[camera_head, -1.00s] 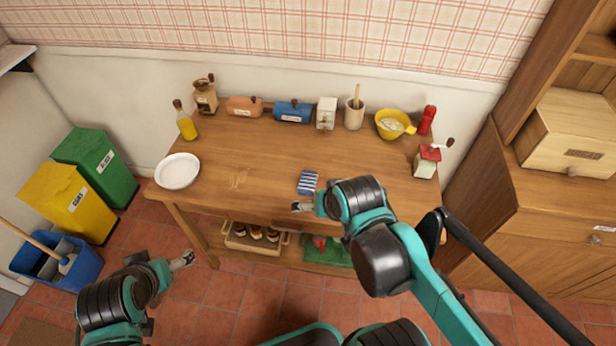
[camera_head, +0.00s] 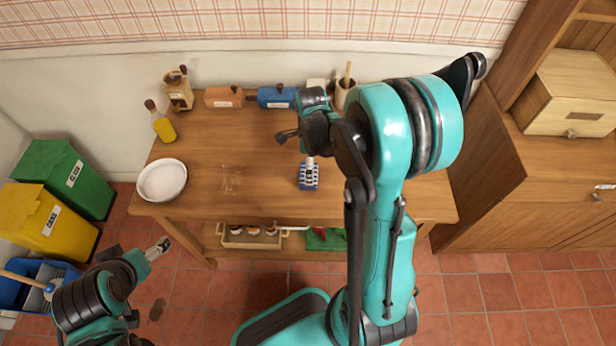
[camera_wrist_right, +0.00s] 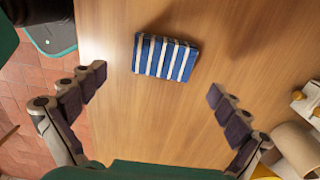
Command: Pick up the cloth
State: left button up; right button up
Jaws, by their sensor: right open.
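The cloth (camera_head: 309,184) is a small folded piece with blue and white stripes, lying flat near the front middle of the wooden table. It also shows whole in the right wrist view (camera_wrist_right: 165,57). My right gripper (camera_wrist_right: 157,84) is open and empty, pointing down above the table, with the cloth just beyond its fingertips in that view. In the head view my right gripper (camera_head: 310,163) partly covers the cloth. My left gripper (camera_head: 158,248) is low at the left, off the table's front edge and far from the cloth; its jaws are too small to read.
The wooden table (camera_head: 215,140) is clear around the cloth. A white plate (camera_head: 162,180) and an oil bottle (camera_head: 163,127) stand at the left. My right arm hides the table's right side.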

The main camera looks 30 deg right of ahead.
jog(key=f+b, duration=0.1)
jog(key=f, duration=0.2)
jog(key=f+b, duration=0.1)
jog(key=f, duration=0.1)
jog(key=shift+w+d+f+b, duration=0.15)
jog(key=shift+d+f+b, duration=0.1)
jog(key=shift+b, duration=0.1)
jog(key=shift+r, duration=0.15)
jog(key=c, duration=1.2)
jog(key=shift+r, duration=0.1)
notch_tip(320, 180, up, 4)
jog(key=p, duration=0.2)
jog(key=shift+r+p, duration=0.2)
jog(key=shift+p, duration=0.15)
jog(key=s+d+r+p, duration=0.1)
jog(key=s+d+r, duration=0.1)
jog(key=d, duration=0.1)
jog(key=s+d+r+p, duration=0.1)
jog(key=s+d+r, duration=0.1)
jog(key=d, duration=0.1)
jog(key=s+d+r+p, duration=0.1)
jog(key=s+d+r, duration=0.1)
jog(key=s+d, duration=0.1)
jog(key=shift+d+r+p, duration=0.2)
jog(key=shift+d+p, duration=0.05)
jog(key=shift+p, duration=0.05)
